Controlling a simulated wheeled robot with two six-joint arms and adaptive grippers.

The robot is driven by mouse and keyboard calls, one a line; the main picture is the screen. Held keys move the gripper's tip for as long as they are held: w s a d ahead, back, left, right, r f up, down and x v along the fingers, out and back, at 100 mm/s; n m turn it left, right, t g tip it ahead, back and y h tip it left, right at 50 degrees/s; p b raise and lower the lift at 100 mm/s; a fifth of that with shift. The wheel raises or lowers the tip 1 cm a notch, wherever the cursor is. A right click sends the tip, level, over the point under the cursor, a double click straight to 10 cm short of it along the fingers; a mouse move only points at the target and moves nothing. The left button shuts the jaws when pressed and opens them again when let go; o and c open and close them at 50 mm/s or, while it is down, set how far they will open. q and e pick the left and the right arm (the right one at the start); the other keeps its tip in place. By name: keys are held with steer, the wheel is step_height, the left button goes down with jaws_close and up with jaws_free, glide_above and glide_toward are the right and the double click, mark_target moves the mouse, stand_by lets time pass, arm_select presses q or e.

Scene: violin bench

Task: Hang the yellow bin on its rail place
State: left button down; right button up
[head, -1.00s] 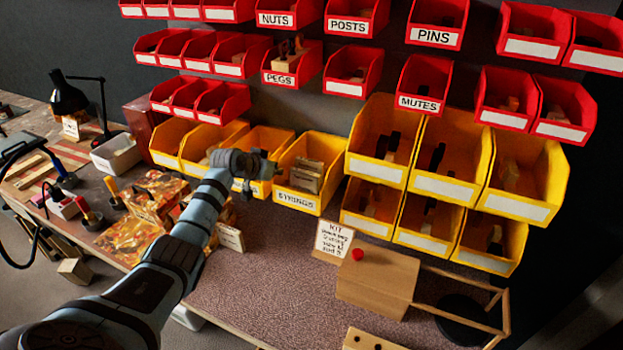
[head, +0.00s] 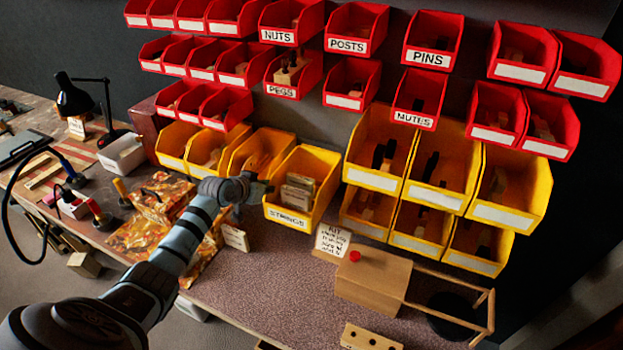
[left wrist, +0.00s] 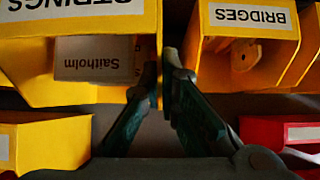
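The yellow bin labelled STRINGS (head: 287,219) holds pale packets and stands roughly upright in the head view, in front of the lower wall row. My left gripper (head: 268,188) is at its left side wall. In the left wrist view the bin (left wrist: 115,93) shows upside down, and my left gripper's fingers (left wrist: 161,68) pinch the edge of that wall, one finger on each side. A packet marked Saitholm (left wrist: 95,60) is inside. The rail behind the bin is hidden, so I cannot tell whether the bin touches it. My right gripper is not in view.
The yellow BRIDGES bin (left wrist: 250,17) hangs close beside, left of the held bin in the head view. Larger yellow bins (head: 375,178) are close on its right. Red bins (head: 352,98) hang above. A KIT card (head: 332,238) and wooden box (head: 372,280) stand below. The mat's middle is clear.

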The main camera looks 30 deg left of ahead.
arm_select(q)
steer(key=s+p, duration=0.1)
steer(key=s, duration=0.7)
steer(key=shift+s+d, duration=0.25)
steer(key=shift+d, duration=0.1)
stand_by(0.6)
